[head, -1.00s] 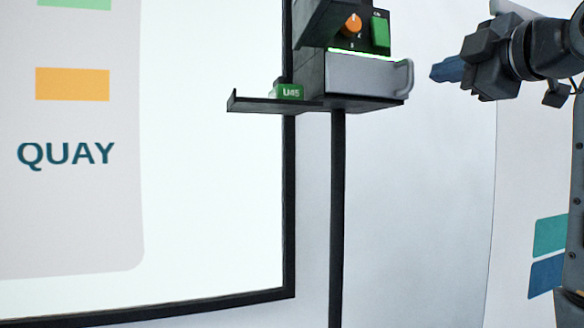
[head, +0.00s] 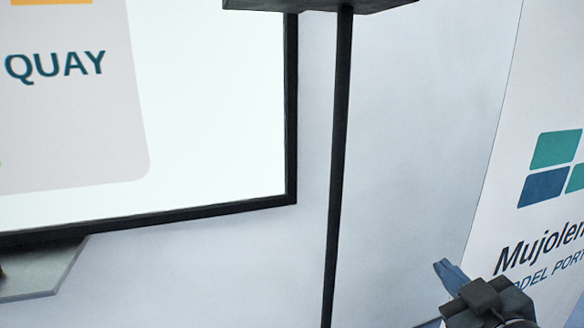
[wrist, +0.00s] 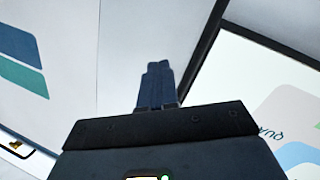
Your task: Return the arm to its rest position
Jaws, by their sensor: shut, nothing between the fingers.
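My gripper (head: 440,265) is low at the right of the head view, with its blue fingers together and nothing between them. It points up and to the left, apart from the black post and the wall. In the wrist view the two blue fingers (wrist: 154,84) lie side by side, closed. Most of my arm is outside the head view.
A black post (head: 338,160) rises to a dark box underside (head: 320,5) at the top. A large screen marked QUAY (head: 220,110) is on the left. A banner with green and blue patches (head: 530,230) stands at the right. Open space lies between post and gripper.

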